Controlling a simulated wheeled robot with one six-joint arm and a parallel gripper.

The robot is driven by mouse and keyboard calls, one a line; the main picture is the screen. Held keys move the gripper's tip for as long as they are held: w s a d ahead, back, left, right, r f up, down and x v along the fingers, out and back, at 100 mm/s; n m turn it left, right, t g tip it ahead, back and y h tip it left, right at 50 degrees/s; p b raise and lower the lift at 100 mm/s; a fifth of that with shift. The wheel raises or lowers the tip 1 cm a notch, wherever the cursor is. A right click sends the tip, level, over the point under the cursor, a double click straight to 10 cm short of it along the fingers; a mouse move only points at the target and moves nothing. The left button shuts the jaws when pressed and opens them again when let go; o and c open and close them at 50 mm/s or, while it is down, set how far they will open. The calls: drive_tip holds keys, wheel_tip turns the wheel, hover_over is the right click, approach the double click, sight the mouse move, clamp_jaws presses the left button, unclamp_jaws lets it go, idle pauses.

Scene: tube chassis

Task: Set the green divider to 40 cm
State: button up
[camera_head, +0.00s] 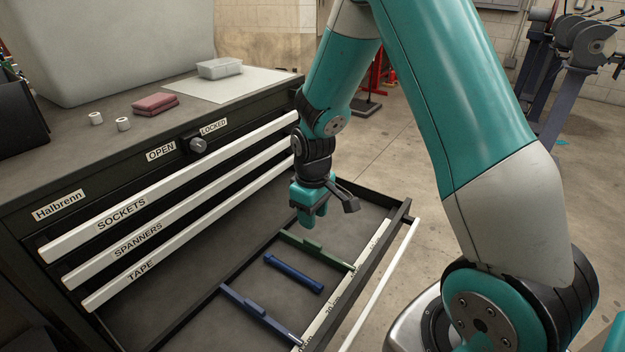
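The green divider (318,250) lies across the open bottom drawer (185,308), with a raised tab on top. Its right end meets the pale scale strip (342,290) along the drawer's front. The "20 cm" mark is nearer the camera than that end; marks farther along are too small to read. My gripper (311,220) points down above the drawer, just beyond the divider's middle in the picture, and appears apart from it. Its teal fingers overlap in this view, so their opening is unclear. No object shows between them.
A blue divider (258,314) crosses the drawer nearer the camera. A loose dark-blue bar (293,273) lies between the dividers. A white drawer handle (380,287) runs outside the front. Three labelled drawers above are shut; the knob (198,145) sits between OPEN and LOCKED.

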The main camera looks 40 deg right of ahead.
wheel_tip(320, 180, up, 9)
drive_tip(key=p, duration=0.1)
drive_tip(key=shift+r, duration=0.1)
idle(0.5)
drive_tip(key=s+a+r+n+y, duration=0.2)
drive_tip(key=s+a+r, duration=0.4)
drive_tip(key=s+a, duration=0.4)
drive_tip(key=s+a+r+n+y, duration=0.1)
drive_tip(key=s+a+r+y, duration=0.1)
drive_tip(key=s+a+r, duration=0.7)
drive_tip(key=s+a+p+v, duration=0.1)
drive_tip(key=p+v, duration=0.8)
drive_tip(key=p, duration=0.3)
drive_tip(key=shift+s+a+r+p, duration=0.2)
drive_tip(key=shift+r+p, duration=0.1)
drive_tip(key=shift+r, duration=0.3)
